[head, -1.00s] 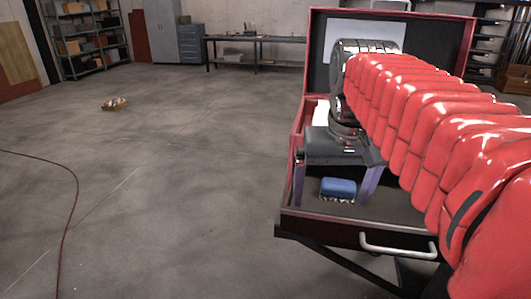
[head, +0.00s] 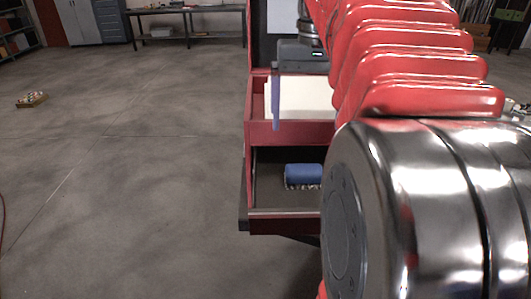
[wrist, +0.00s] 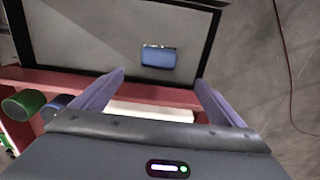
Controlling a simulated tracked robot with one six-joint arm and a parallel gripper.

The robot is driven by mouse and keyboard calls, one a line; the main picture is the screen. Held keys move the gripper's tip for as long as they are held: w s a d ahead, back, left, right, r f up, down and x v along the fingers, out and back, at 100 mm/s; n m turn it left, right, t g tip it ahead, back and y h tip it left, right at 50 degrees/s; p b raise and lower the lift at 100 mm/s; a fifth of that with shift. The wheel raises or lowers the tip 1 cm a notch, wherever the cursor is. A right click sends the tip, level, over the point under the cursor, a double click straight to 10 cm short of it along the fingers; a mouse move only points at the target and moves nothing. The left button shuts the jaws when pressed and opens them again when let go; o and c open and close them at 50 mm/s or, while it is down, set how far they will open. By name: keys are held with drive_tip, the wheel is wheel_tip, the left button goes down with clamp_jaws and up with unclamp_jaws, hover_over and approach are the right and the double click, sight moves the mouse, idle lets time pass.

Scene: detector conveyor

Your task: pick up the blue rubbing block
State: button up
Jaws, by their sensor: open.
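The blue rubbing block (head: 304,174) lies in the open lower drawer (head: 268,190), with a bristly, pale and dark underside edge. It also shows in the wrist view (wrist: 159,57), lying on the drawer's grey floor. My gripper (wrist: 157,82) is open and empty, its two purple fingers spread. In the wrist view the block appears beyond the fingertips and between their lines, apart from them. In the head view one purple finger (head: 275,105) hangs in front of the upper drawer; my arm hides the other finger and the right part of the drawer.
An upper drawer (head: 290,132) with a red front and white contents sits above and behind the lower one. A green cylinder (wrist: 23,103) and a blue item (wrist: 57,102) lie at left in the wrist view. The floor to the left is clear apart from a small item (head: 31,99).

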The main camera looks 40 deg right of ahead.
sight(305, 168)
drive_tip(key=shift+s+f, duration=0.1)
drive_tip(key=shift+f, duration=4.2)
drive_tip(key=shift+f, duration=0.1)
drive_tip(key=shift+s+f, duration=0.2)
drive_tip(key=shift+f, duration=2.3)
drive_tip(key=shift+c, duration=0.4)
drive_tip(key=c, duration=1.1)
drive_tip(key=shift+r, duration=0.15)
